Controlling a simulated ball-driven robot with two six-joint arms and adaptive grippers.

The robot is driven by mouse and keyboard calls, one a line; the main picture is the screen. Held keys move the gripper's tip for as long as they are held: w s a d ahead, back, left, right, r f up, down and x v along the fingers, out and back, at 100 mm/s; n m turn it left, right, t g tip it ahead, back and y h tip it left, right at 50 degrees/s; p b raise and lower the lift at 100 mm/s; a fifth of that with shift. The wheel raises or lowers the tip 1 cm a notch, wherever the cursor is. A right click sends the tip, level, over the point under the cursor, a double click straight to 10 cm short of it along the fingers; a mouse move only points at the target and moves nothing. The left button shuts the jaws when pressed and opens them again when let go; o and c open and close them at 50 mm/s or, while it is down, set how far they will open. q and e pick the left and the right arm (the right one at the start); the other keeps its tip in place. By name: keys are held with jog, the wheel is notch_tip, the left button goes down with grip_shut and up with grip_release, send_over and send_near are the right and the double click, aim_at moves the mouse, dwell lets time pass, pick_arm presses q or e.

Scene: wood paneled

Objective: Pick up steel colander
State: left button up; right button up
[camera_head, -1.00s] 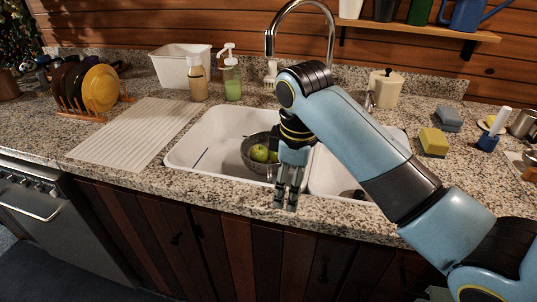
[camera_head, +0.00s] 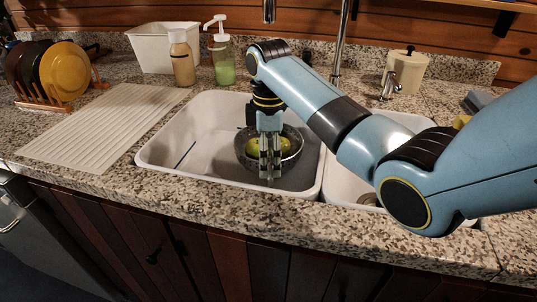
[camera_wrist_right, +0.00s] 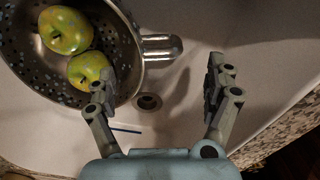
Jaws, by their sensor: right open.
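The steel colander (camera_head: 242,152) stands in the left basin of the sink and holds green apples (camera_head: 283,145). In the right wrist view the colander (camera_wrist_right: 125,62) fills the upper left, with two apples (camera_wrist_right: 66,30) showing and its looped handle (camera_wrist_right: 160,47) pointing right. My right gripper (camera_head: 270,176) is in front of the colander in the head view and hides part of it. In the right wrist view the right gripper (camera_wrist_right: 160,85) is open and empty, its fingers apart below the handle. The left gripper is not in view.
The white double sink (camera_head: 180,130) has a drain (camera_wrist_right: 148,102) near the colander. A ribbed drainboard (camera_head: 100,130), a soap bottle (camera_head: 224,62) and a faucet (camera_head: 341,45) surround it. The granite front edge (camera_head: 230,212) is clear.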

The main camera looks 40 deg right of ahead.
aim_at(270, 170)
jog(key=f, duration=0.4)
jog(key=shift+s+d+f, duration=0.1)
jog(key=shift+s+f, duration=0.1)
jog(key=shift+f, duration=0.55)
jog(key=c, duration=0.5)
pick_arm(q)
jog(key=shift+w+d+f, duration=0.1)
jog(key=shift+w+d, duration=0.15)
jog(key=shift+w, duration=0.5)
pick_arm(e)
jog(key=shift+r, duration=0.1)
jog(key=c, duration=1)
